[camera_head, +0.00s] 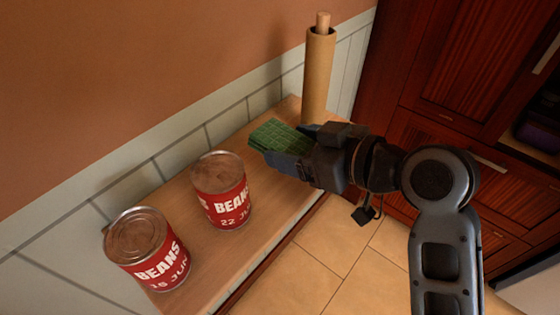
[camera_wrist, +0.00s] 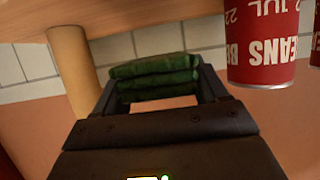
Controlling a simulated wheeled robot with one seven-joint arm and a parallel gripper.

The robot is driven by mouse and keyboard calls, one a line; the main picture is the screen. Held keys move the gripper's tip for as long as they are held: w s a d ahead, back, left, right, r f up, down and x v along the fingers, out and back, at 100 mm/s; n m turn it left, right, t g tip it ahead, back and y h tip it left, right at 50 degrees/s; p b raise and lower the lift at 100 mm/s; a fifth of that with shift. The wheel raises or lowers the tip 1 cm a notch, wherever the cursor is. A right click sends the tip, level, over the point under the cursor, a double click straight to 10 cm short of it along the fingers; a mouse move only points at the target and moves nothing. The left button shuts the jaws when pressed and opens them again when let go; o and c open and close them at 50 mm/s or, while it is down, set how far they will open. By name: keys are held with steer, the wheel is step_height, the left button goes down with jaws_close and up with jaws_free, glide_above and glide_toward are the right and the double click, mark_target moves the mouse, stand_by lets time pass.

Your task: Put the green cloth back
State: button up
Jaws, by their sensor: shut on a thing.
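My gripper (camera_head: 283,150) is shut on a folded green cloth (camera_head: 277,136). It holds the cloth over the wooden shelf (camera_head: 262,222), between the roll and the nearer bean can. In the wrist view the folded layers of the green cloth (camera_wrist: 152,76) lie between the two fingers of my gripper (camera_wrist: 155,88). I cannot tell whether the cloth touches the shelf.
A red bean can (camera_head: 222,192) stands to the left of my gripper, and another bean can (camera_head: 148,252) stands further left. A brown cardboard roll (camera_head: 318,75) stands upright behind my gripper. Dark red wooden cabinets (camera_head: 455,60) are at the right. Tiled floor (camera_head: 335,245) lies below.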

mark_target(281, 176)
steer(key=shift+w+a+f, duration=0.2)
steer(key=shift+a+f, duration=0.2)
steer(key=shift+a, duration=0.2)
steer(key=shift+w+a+f, duration=0.2)
steer(key=shift+a+f, duration=0.2)
steer(key=shift+a, duration=0.2)
steer(key=shift+f, duration=2)
steer(key=shift+f, duration=0.1)
steer(key=o, duration=1)
steer(key=shift+c, duration=0.2)
steer(key=v, duration=1.2)
steer(key=shift+b, duration=0.45)
